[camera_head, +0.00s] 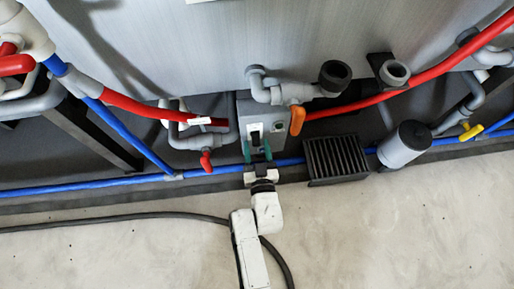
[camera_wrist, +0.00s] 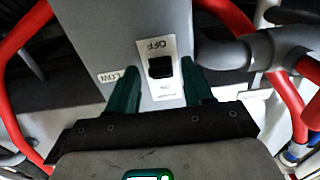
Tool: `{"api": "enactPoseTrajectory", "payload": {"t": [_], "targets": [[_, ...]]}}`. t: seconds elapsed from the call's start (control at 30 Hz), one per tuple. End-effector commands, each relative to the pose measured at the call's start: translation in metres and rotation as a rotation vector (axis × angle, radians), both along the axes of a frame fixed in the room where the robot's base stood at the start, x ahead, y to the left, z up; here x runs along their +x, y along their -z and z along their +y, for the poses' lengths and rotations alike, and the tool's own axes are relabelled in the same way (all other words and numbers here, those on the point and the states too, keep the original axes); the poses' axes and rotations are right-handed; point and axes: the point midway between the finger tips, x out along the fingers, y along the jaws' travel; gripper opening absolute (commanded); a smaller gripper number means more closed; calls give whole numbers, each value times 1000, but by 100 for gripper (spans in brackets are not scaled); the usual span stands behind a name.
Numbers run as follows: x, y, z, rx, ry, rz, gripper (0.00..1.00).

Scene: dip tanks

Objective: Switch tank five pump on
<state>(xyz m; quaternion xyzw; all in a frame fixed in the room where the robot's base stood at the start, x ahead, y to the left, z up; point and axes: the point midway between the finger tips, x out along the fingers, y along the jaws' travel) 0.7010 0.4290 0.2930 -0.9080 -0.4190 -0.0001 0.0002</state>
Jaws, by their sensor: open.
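A grey pump box (camera_head: 267,118) stands against the tank wall in the head view. On its face is a black rocker switch (camera_wrist: 160,67) on a white plate (camera_wrist: 157,92) marked OFF at the top; the lower word is too small to read surely. The switch also shows in the head view (camera_head: 255,137). My gripper (camera_head: 257,151) is at the lower part of the box face. In the wrist view its two green fingers (camera_wrist: 157,88) are apart, one on each side of the plate, with nothing between them. Whether they touch the box I cannot tell.
An orange-handled valve (camera_head: 297,119) is right of the box and a red-handled valve (camera_head: 206,161) is left. Red hoses (camera_head: 400,88) and a blue pipe (camera_head: 120,184) run alongside. A black finned unit (camera_head: 336,158) stands at right. A dark cable (camera_head: 120,220) crosses the open floor.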

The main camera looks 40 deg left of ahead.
Motion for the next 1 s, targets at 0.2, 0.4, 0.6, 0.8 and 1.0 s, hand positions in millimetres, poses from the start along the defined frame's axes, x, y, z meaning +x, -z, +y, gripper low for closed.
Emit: {"api": "enactPoseTrajectory", "payload": {"t": [0.2, 0.4, 0.6, 0.8, 1.0], "targets": [[1, 0, 1, -1, 1, 1, 51], [1, 0, 1, -1, 0, 1, 40], [1, 0, 1, -1, 0, 1, 20], [1, 0, 1, -1, 0, 1, 1], [1, -1, 1, -2, 0, 2, 0]]}}
